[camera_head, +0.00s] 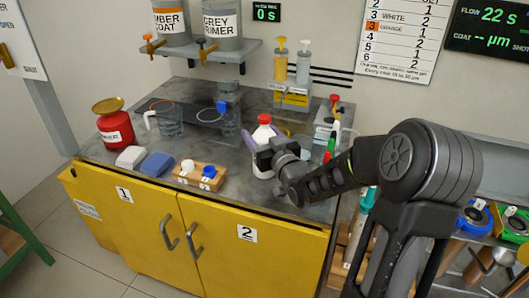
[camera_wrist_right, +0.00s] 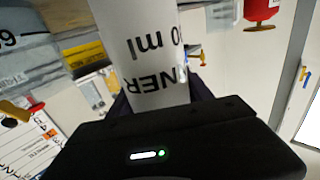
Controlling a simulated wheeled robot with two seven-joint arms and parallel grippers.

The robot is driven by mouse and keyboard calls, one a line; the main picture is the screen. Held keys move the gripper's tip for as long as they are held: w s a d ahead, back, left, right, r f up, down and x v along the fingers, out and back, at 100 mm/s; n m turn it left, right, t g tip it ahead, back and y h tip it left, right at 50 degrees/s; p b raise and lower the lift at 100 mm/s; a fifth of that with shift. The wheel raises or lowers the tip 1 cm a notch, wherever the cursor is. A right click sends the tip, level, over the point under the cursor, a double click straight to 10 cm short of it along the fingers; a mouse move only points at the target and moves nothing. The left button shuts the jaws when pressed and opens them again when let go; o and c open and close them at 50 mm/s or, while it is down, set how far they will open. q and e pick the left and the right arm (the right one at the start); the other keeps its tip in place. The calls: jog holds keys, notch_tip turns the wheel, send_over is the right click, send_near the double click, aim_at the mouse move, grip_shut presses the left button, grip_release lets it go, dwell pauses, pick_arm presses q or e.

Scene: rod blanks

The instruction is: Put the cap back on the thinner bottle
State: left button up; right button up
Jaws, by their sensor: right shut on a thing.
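A white bottle (camera_head: 263,136) with a red top (camera_head: 264,119) stands upright towards the right of the grey bench. The red top looks like a cap sitting on the neck, but it is too small to tell how it is seated. My right gripper (camera_head: 270,154) is shut on the bottle's body from the front right. In the right wrist view the white bottle (camera_wrist_right: 146,45) fills the space between my fingers, with "NER" and "0 ml" readable on it; its top is out of that view. My left gripper is not in view.
A red can (camera_head: 116,128) with a brass lid stands at the left. A wooden block (camera_head: 202,178) with white and blue pieces, a blue sponge-like pad (camera_head: 157,164) and glass beakers (camera_head: 169,121) are left of the bottle. A bench stand (camera_head: 292,96) is behind it.

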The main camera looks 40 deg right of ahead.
grip_shut()
jog(key=shift+r, duration=0.1)
notch_tip(320, 180, up, 10)
dwell(0.7)
dwell(0.4)
jog(key=shift+o, duration=1.6)
grip_release()
grip_shut()
